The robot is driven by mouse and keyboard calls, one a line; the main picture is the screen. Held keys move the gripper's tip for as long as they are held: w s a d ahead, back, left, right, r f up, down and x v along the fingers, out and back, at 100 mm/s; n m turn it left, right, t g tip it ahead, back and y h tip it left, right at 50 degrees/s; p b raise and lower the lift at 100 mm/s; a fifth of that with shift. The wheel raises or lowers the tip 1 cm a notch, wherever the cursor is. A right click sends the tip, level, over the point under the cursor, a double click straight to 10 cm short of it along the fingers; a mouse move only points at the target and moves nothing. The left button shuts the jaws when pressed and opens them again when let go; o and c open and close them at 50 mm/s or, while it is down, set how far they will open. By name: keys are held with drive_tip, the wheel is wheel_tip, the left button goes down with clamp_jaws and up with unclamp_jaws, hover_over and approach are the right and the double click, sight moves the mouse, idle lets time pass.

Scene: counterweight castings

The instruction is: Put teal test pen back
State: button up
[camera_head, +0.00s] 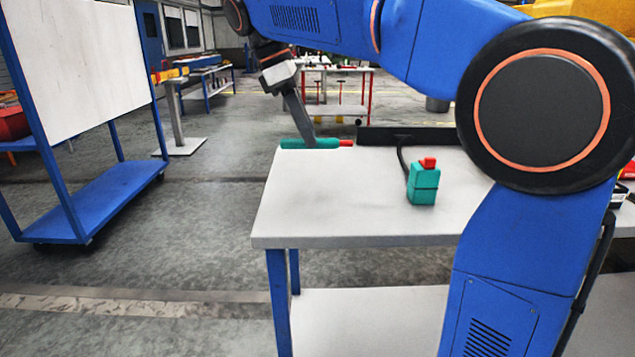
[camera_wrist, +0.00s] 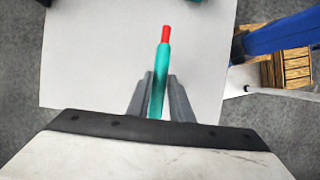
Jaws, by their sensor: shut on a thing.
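The teal test pen (camera_head: 296,144) has a red tip and lies roughly level at the far left corner of the white table. My gripper (camera_head: 311,142) is shut on it; I cannot tell whether the pen touches the tabletop. In the wrist view the pen (camera_wrist: 160,75) sits between the two grey fingers of my gripper (camera_wrist: 160,98), with its red tip pointing away over the tabletop. A teal box (camera_head: 423,184) with a red top stands on the table to the right, with a black cable running up to it.
The white table (camera_head: 330,210) is mostly bare between the pen and the teal box. A long black bar (camera_head: 405,136) lies along its far edge. A blue cart with a white panel (camera_head: 82,65) stands at the left, apart from the table.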

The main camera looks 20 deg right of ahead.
drive_tip(key=shift+a+f, duration=0.1)
drive_tip(key=shift+f, duration=4.5)
drive_tip(key=o, duration=0.9)
drive_tip(key=shift+f, duration=0.1)
drive_tip(key=v, duration=1.2)
